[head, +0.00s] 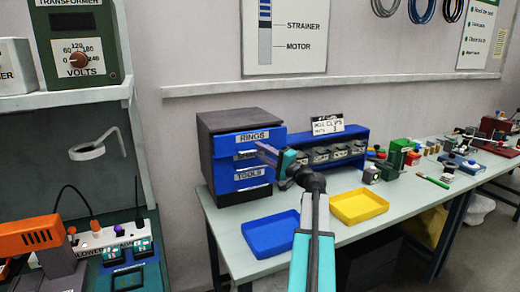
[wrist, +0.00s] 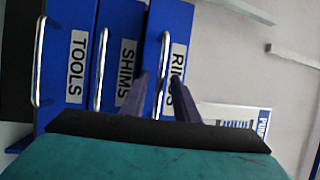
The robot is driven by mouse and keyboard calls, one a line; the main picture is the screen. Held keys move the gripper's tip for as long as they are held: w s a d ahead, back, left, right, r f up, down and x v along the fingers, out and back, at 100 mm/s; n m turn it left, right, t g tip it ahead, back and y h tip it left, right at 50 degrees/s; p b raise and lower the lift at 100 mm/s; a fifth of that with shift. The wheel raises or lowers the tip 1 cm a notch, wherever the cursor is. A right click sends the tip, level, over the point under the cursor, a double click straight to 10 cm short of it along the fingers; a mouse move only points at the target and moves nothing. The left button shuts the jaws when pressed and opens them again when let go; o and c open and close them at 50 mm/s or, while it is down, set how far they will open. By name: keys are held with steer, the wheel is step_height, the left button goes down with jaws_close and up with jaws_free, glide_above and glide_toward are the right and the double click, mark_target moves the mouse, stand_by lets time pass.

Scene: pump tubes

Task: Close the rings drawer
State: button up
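The rings drawer (head: 252,138) is the top blue drawer of a dark cabinet (head: 217,122) on the bench. Its front stands out a little past the drawers below, so it is partly open. In the wrist view, turned sideways, the rings drawer (wrist: 176,28) shows its label and a metal handle (wrist: 161,70). My gripper (head: 262,152) is in front of the cabinet, and its fingers (wrist: 158,98) are apart in the wrist view. The lower end of the handle shows between them. I cannot tell whether they touch it.
The shims drawer (wrist: 122,25) and the tools drawer (wrist: 72,25) lie below and look shut. A blue tray (head: 270,238) and a yellow tray (head: 358,206) are on the bench. A blue rack (head: 355,138) of clips stands right of the cabinet.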

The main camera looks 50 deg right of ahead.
steer(key=shift+w+r, duration=0.1)
steer(key=shift+w, duration=0.5)
jaws_close()
